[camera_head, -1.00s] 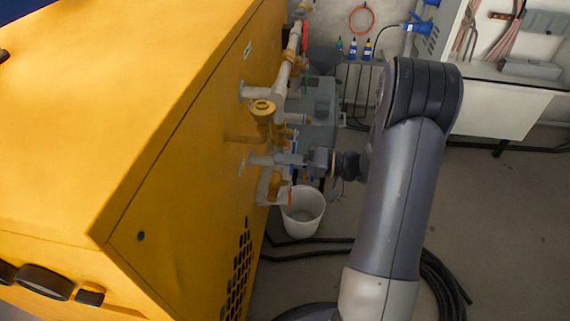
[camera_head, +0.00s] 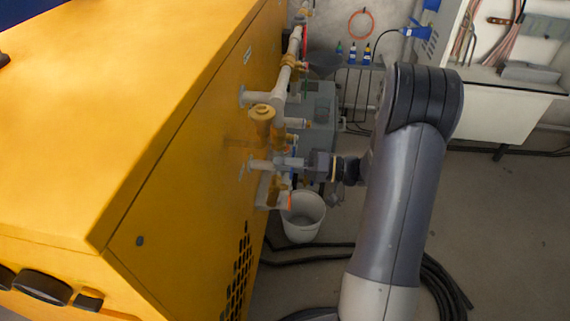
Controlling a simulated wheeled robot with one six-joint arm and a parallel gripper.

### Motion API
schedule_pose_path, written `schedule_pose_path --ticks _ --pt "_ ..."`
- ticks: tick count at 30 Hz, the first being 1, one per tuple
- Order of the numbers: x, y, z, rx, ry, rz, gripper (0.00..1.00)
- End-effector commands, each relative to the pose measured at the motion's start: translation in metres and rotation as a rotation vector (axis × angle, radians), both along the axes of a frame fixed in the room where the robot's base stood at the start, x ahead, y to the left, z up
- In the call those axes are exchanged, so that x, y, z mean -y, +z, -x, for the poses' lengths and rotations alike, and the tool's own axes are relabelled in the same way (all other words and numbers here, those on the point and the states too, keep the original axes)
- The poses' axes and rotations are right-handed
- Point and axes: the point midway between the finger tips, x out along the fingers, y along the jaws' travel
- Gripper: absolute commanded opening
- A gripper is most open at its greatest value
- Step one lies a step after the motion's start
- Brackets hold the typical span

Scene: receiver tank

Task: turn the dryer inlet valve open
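The yellow dryer cabinet (camera_head: 180,150) fills the left side. Grey pipes and brass valves stand out from its right face. A brass valve body (camera_head: 262,118) sits at the upper part of this pipework, with a grey pipe (camera_head: 282,84) running up behind it. A small orange-red handle end (camera_head: 290,202) shows at the bottom of the pipework. I cannot tell which valve is the dryer inlet. My gripper (camera_head: 292,163) reaches in from the right at the lower pipework. Its fingers overlap the pipes and valve parts, so their opening and any contact are unclear.
A white bucket (camera_head: 303,217) stands on the floor below the pipework. Black hoses (camera_head: 440,285) lie on the floor near my arm. A shelf with small bottles (camera_head: 353,54) and a white bench (camera_head: 500,105) stand behind. The floor at right is clear.

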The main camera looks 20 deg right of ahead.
Motion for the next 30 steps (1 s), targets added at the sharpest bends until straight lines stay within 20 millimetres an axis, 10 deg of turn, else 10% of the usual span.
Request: schedule_pose_path --ticks 18,30 --pt "0.090 0.000 0.037 -0.001 -0.003 0.000 0.37" --pt "0.098 0.000 0.041 -0.001 0.001 0.000 0.37"
